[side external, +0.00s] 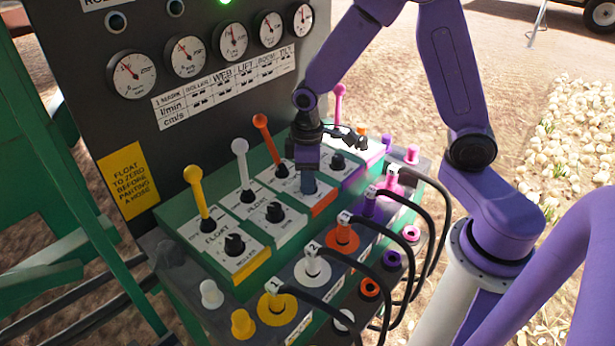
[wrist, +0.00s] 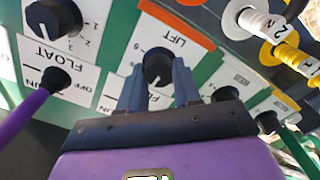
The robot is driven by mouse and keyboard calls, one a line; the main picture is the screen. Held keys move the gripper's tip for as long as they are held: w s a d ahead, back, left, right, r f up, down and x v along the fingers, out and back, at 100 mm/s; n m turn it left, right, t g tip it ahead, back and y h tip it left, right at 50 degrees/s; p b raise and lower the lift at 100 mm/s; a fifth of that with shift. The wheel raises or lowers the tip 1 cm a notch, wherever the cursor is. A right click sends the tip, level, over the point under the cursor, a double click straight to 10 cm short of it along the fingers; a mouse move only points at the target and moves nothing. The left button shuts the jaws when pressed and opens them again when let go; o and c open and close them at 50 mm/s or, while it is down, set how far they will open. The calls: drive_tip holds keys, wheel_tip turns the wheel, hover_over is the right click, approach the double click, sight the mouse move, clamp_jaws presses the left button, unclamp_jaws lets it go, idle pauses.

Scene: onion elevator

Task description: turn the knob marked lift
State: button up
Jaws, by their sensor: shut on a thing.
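The black knob marked lift (wrist: 158,64) sits on a white plate with an orange edge (wrist: 178,18) in the wrist view. My gripper (wrist: 158,76) has one finger on each side of this knob and is shut on it. In the side external view my gripper (side external: 309,182) points down at the orange-edged plate (side external: 323,204), and the knob is hidden behind the fingers. A white pointer line shows on the knob's face in the wrist view.
An orange lever (side external: 265,137) stands close left of my gripper and a pink lever (side external: 339,103) behind it. White (side external: 242,165) and yellow (side external: 197,190) levers stand further left. Hose couplings with black hoses (side external: 420,190) crowd the front. The gauge panel (side external: 200,110) rises behind.

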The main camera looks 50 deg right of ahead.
drive_tip(key=shift+m, duration=1.3)
drive_tip(key=o, duration=1.1)
drive_tip(key=shift+c, duration=0.2)
drive_tip(key=shift+r, duration=0.1)
wheel_tip(320, 180, up, 17)
drive_tip(key=shift+r, duration=0.15)
